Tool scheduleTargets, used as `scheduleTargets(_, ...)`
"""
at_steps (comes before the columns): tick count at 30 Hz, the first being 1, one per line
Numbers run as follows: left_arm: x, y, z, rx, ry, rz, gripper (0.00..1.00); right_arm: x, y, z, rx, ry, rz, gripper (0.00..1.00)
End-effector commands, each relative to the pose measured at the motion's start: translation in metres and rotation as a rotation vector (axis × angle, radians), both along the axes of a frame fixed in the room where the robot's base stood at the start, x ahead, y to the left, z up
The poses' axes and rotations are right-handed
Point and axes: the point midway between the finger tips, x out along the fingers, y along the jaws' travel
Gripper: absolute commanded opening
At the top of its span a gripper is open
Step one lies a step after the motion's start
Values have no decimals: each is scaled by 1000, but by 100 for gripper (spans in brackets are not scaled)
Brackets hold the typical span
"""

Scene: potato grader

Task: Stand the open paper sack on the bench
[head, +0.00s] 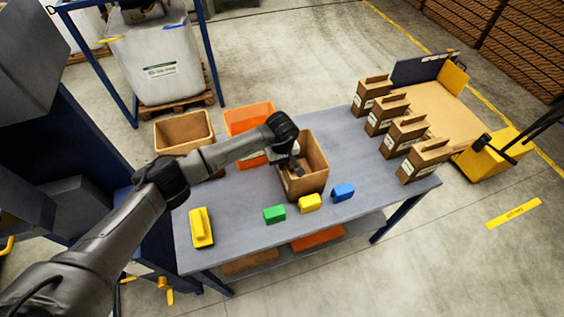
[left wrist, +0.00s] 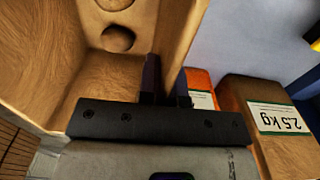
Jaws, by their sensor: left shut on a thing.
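The open paper sack (head: 312,182) is a brown, open-topped, box-like sack. It is upright at the middle of the grey bench (head: 240,208), mouth up; whether its base touches the bench is hard to tell. My left gripper (head: 295,168) is shut on the sack's wall on its near-left side. In the left wrist view my left gripper (left wrist: 167,85) has one finger inside and one outside the sack wall (left wrist: 178,35). My right gripper is out of view.
Several closed paper sacks (head: 408,132) line the bench's right side. Green (head: 274,214), yellow (head: 310,203) and blue (head: 343,191) blocks lie in front of the open sack. A yellow tool (head: 201,228) lies at the left. An orange crate (head: 248,117) and a brown box (head: 183,131) stand behind.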

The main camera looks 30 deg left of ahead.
Motion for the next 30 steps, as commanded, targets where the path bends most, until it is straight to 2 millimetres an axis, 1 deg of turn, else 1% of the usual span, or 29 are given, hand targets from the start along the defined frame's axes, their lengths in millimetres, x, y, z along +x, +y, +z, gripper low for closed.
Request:
scheduleTargets(4, 0, 0, -4, 0, -1, 0, 0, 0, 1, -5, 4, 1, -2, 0)
scheduleTargets(5, 0, 0, -3, 1, -1, 0, 9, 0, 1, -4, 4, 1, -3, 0)
scheduleTargets(12, 0, 0, -3, 0, 0, 0, 31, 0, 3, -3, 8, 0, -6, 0)
scheduleTargets(19, 0, 0, -2, 0, 0, 0, 31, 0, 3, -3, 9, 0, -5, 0)
scheduleTargets(23, 0, 0, 4, -1, -1, 0, 31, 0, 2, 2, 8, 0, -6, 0)
scheduleTargets(26, 1, 0, 18, 0, -5, -1, 31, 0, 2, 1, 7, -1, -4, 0)
scheduleTargets(30, 1, 1, 45, 1, -5, -1, 31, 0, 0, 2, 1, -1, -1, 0)
